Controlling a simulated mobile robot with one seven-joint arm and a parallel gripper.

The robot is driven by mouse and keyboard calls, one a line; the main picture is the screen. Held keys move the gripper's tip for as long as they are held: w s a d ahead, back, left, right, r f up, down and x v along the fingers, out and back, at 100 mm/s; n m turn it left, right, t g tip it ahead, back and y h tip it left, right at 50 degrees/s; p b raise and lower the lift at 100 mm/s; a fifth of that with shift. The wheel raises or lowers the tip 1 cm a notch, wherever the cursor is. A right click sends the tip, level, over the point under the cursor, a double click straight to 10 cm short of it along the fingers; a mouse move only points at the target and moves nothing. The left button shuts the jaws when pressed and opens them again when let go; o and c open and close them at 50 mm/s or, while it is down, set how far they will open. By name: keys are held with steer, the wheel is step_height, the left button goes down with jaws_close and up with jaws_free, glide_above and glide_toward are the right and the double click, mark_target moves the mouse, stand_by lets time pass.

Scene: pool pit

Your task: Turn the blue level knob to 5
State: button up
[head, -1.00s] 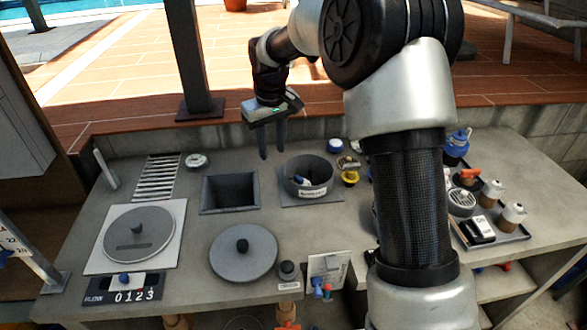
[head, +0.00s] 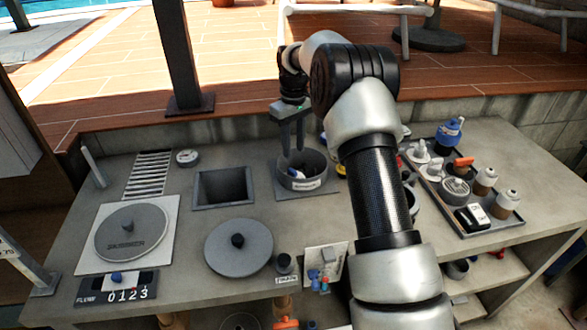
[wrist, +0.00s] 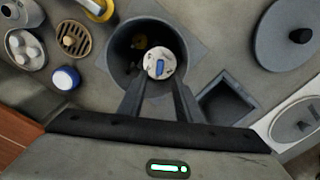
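A round white dial with a blue bar-shaped knob (wrist: 160,69) sits inside a dark grey pot (wrist: 116,60) in the wrist view. I take it to be the level knob; its numbers are too small to read. In the head view, the dial (head: 296,173) shows partly behind the rim of the pot (head: 310,181). My gripper (head: 291,153) is above the pot, fingers pointing down, apart and empty. In the wrist view, the fingers of my gripper (wrist: 160,88) stand on either side of the dial's lower edge. I see no contact with the knob.
A square opening (head: 223,187) and a round grey lid (head: 238,248) lie left of the pot. A FLOW panel (head: 117,289) with another blue knob is front left. A blue-capped jar (wrist: 66,78) stands near the pot. A tray (head: 487,237) of items is right.

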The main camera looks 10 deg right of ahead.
mark_target(294, 171)
step_height(294, 171, down, 8)
steer(key=shift+f, duration=0.25)
jaws_close()
